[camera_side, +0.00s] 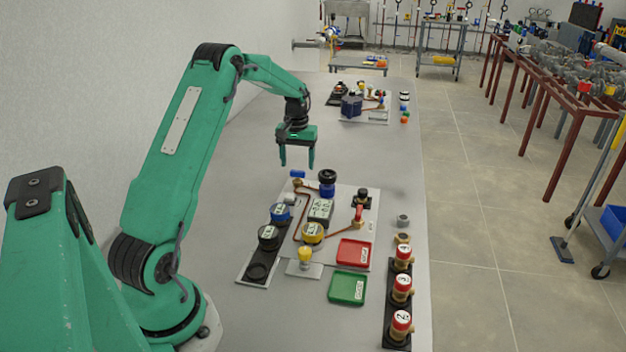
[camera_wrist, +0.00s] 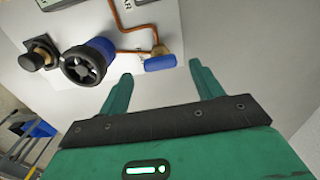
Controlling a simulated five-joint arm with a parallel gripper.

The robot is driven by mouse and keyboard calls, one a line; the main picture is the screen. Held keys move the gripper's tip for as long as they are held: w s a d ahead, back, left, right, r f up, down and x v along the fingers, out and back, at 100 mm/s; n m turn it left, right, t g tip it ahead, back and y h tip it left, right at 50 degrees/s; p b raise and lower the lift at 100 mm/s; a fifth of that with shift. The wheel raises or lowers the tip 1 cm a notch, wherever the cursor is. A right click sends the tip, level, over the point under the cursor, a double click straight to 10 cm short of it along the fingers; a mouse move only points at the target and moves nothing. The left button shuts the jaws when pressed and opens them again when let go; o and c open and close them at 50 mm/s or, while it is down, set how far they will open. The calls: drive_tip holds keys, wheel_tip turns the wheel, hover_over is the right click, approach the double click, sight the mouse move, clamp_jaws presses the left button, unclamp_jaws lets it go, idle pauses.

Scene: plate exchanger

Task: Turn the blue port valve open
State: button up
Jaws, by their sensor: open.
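The blue port valve shows as a small blue handle (camera_side: 297,173) at the far left corner of the white panel, beside a brass fitting. In the wrist view the blue handle (camera_wrist: 160,63) lies crosswise against the brass fitting, with a copper pipe leading away. My gripper (camera_side: 297,162) is open and empty, fingers pointing down, above the table near that corner. In the wrist view the handle appears between and beyond the fingertips (camera_wrist: 161,72). I cannot tell the exact height gap, and no contact shows.
A blue cylinder with a black wheel (camera_side: 327,176) stands right of the handle; the wheel (camera_wrist: 88,62) also shows in the wrist view.

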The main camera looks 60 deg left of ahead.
sight(299, 172)
drive_tip(key=shift+r, duration=2.6)
drive_tip(key=shift+d, duration=0.1)
drive_tip(key=shift+d+r, duration=0.25)
drive_tip(key=shift+r, duration=0.05)
drive_tip(key=s+d+r+m+t, duration=0.15)
drive_tip(key=s+d+r, duration=0.25)
drive_tip(key=d+r, duration=0.4)
drive_tip(key=s+d+r+m+t, duration=0.1)
drive_tip(key=s+d+r+m, duration=0.3)
drive_tip(key=d, duration=0.7)
drive_tip(key=s+d+m+t, duration=0.3)
drive_tip(key=s+d, duration=0.9)
drive_tip(key=s, duration=0.3)
drive_tip(key=shift+d+m, duration=0.25)
drive_tip(key=shift+m, duration=0.1)
